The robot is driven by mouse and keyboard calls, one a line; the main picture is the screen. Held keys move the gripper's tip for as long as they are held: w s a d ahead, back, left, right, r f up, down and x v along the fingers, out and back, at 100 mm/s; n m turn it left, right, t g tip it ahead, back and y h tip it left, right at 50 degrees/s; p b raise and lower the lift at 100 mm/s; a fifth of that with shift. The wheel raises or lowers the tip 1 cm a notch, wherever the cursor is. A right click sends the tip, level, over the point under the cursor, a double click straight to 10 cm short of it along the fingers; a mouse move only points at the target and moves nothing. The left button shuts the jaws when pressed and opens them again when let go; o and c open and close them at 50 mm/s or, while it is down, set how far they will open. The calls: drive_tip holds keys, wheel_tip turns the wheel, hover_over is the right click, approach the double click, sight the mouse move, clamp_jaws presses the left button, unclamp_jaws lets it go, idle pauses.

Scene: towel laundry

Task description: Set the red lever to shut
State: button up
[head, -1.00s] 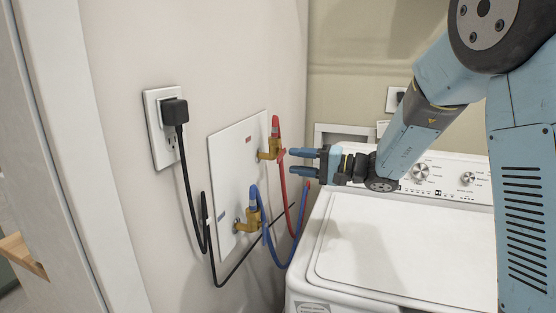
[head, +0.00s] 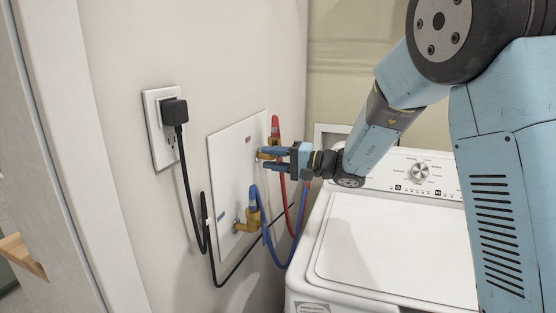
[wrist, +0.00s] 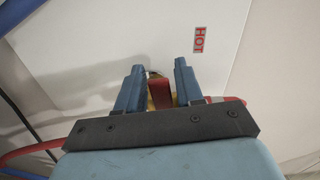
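The red lever (wrist: 160,94) sits between my gripper's two fingers in the wrist view, with brass of the hot valve showing around it. My gripper (wrist: 159,67) is open around it, with a narrow gap on each side. In the head view my gripper (head: 265,155) reaches left to the upper brass valve, close to the white wall plate (head: 228,165). The fingers hide the lever and most of that valve there. A red "HOT" label (wrist: 199,40) is on the plate, right of the fingers in the wrist view.
The red hose (head: 275,125) arches just above my gripper. The blue hose (head: 268,235) and lower brass valve (head: 249,222) are below it. A black plug (head: 174,112) and its cord are on the left. The white washer (head: 385,250) stands below my arm.

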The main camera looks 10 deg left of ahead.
clamp_jaws()
drive_tip(key=shift+r+m, duration=0.2)
drive_tip(key=shift+m, duration=0.5)
drive_tip(key=shift+o, duration=1)
unclamp_jaws()
drive_tip(key=shift+r, duration=0.1)
